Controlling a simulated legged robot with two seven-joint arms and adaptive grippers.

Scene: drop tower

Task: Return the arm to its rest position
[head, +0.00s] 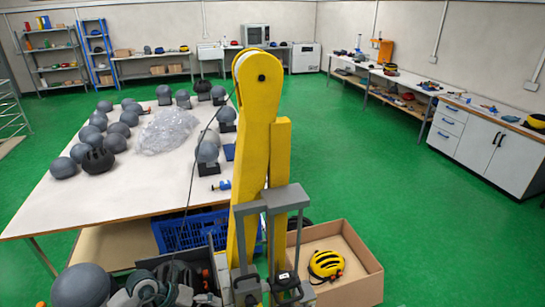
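A tall yellow post (256,130) stands upright in the middle of the head view. It has a white wheel near its top and a dark cable running from there down to the lower left. A second yellow bar (280,155) stands against its right side. A grey bracket (288,196) crosses the yellow parts low down, with grey and black fittings (247,290) below it. I cannot tell whether these parts belong to an arm. I can make out neither of my grippers. Dark parts (150,285) at the bottom left are too cluttered to identify.
A white table (130,195) at the left carries several grey headforms and crumpled clear plastic (167,130). A blue crate (190,231) is below it. A cardboard box (362,262) holds a yellow helmet (326,264). Green floor (400,190) to the right is clear.

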